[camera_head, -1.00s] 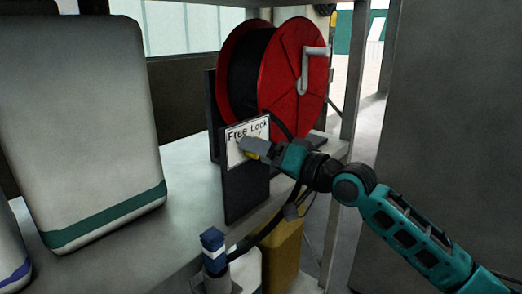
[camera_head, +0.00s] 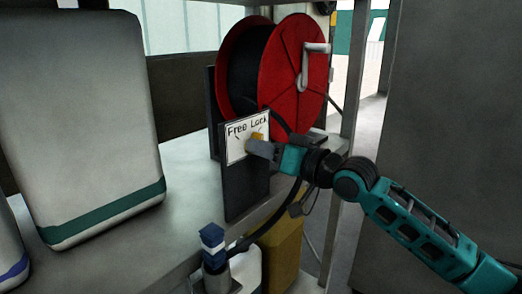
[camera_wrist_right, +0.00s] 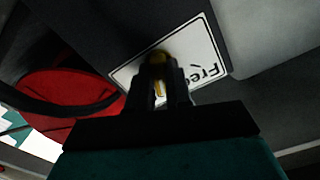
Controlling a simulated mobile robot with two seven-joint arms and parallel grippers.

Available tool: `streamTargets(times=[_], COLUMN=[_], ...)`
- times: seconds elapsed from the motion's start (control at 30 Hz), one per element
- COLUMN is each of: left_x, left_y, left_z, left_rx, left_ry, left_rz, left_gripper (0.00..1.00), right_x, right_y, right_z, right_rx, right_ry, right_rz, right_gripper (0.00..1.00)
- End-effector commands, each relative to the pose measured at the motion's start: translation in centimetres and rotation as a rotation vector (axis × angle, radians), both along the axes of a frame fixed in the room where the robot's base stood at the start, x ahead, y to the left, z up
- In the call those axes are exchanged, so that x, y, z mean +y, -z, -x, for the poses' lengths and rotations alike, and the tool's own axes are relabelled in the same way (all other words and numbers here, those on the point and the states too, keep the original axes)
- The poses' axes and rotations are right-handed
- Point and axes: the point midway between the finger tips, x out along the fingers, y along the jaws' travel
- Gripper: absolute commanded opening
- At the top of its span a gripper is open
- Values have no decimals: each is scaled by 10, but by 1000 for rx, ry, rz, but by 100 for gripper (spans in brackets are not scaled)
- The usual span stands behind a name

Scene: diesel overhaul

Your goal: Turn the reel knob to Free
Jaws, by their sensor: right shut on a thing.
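The reel knob (camera_head: 256,137) is a small yellow part on the white plate marked "Free" and "Lock" (camera_head: 235,149), at the front of the reel stand. My right gripper (camera_head: 252,146) is shut on the knob and hides much of it. In the right wrist view the dark fingers (camera_wrist_right: 160,80) close around the yellow knob (camera_wrist_right: 158,56). The word "Free" shows upside down to their right, and "Lock" is hidden there. I cannot tell exactly which mark the knob points to. My left gripper is not in view.
A red reel (camera_head: 295,70) with dark hose stands behind the plate on a grey shelf (camera_head: 190,195). A large pale canister (camera_head: 85,100) with a green band stands at left.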

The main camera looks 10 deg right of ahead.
Motion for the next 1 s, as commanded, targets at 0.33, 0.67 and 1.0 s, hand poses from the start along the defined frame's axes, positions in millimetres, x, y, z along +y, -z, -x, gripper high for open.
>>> streamTargets(times=[0.33,0.67,1.0], left_x=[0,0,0], left_y=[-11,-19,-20], left_z=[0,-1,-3], left_rx=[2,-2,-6], left_ry=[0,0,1], left_rz=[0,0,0], left_gripper=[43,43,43], right_x=[1,3,3], right_y=[-3,2,1], right_z=[2,3,3], right_rx=[-495,-676,-673], right_ry=[-1,-1,0], right_rz=[646,871,865], right_gripper=[8,8,44])
